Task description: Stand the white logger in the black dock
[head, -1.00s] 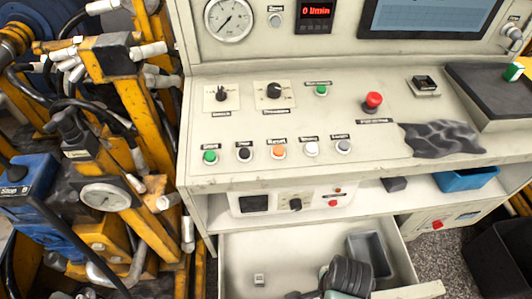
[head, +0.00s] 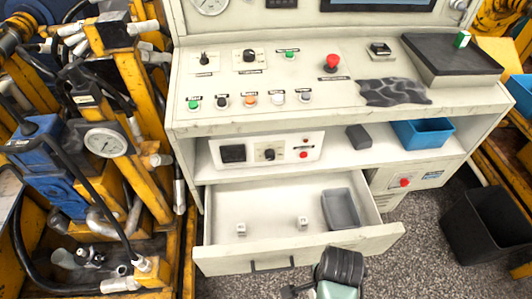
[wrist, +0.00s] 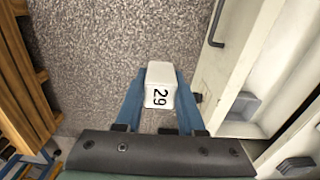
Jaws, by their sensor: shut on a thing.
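In the wrist view my gripper (wrist: 160,92) is shut on a white logger (wrist: 159,76), a small block marked 29, between its two blue fingers. It is held over speckled floor, left of the drawer. In the head view only part of my arm shows at the bottom, in front of the open drawer; the held logger cannot be made out there. A small black dock (head: 380,48) with a pale base sits on the console top, right of the red stop button. I cannot see into it clearly.
Two small white blocks (head: 241,229) (head: 303,221) and a grey tray (head: 341,210) lie in the open drawer (head: 270,205). A blue bin (head: 424,132) and a dark block (head: 358,137) stand on the shelf.

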